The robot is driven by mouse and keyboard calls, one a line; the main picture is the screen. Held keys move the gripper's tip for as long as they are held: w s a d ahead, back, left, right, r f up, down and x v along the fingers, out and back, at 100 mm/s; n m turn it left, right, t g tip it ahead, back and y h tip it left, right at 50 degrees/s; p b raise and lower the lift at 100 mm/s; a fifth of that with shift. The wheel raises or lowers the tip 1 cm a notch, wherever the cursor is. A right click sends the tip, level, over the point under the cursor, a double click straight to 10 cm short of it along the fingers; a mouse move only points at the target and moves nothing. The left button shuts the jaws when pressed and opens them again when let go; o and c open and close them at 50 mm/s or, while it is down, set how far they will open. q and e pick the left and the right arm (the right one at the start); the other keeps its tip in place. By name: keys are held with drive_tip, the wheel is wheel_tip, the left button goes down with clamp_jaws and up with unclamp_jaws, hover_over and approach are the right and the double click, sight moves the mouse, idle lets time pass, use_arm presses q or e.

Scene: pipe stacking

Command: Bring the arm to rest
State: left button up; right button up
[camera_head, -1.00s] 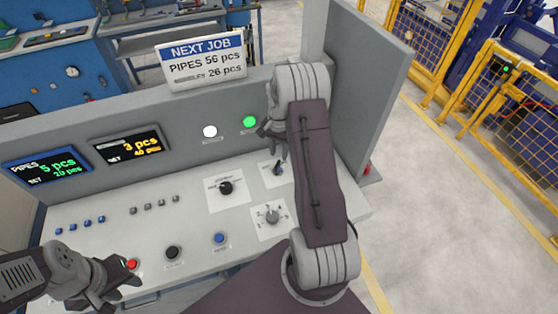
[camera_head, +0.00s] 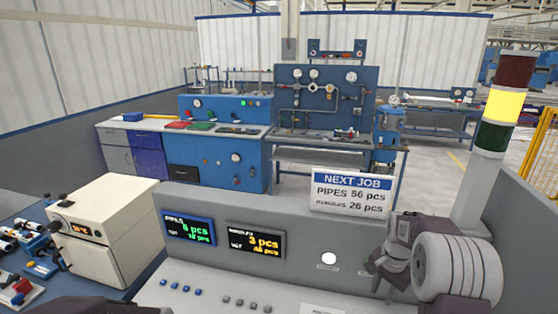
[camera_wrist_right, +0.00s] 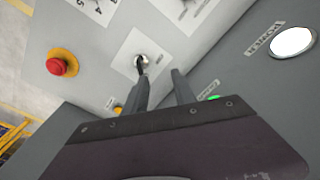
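My right gripper (camera_head: 382,266) is in front of the grey console's upright panel in the head view, at the lower right. In the right wrist view its two fingers (camera_wrist_right: 158,76) are apart with nothing between them. A black selector knob (camera_wrist_right: 140,62) on a white plate lies beyond the left fingertip; I cannot tell whether they touch. My left gripper is out of view; only a dark part of my own body shows at the bottom left of the head view.
The grey console (camera_head: 300,262) carries a pipes display (camera_head: 188,228), a second display (camera_head: 255,241) and a white lamp (camera_head: 328,258). A NEXT JOB sign (camera_head: 352,190) stands above. A signal tower (camera_head: 500,105) glows yellow. A red button (camera_wrist_right: 62,64) shows in the wrist view.

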drive_tip(key=s+a+r+n+b, duration=0.1)
drive_tip(key=s+a+n, duration=0.25)
drive_tip(key=a, duration=0.35)
drive_tip(key=s+a+n, duration=0.2)
drive_tip(key=s+a, duration=0.3)
drive_tip(key=a, duration=0.2)
drive_tip(key=s+a+f+n, duration=0.1)
drive_tip(key=s+f+n, duration=0.3)
drive_tip(key=s, duration=0.5)
drive_tip(key=shift+a+n, duration=0.2)
drive_tip(key=shift+n, duration=0.55)
drive_tip(key=shift+s, duration=0.15)
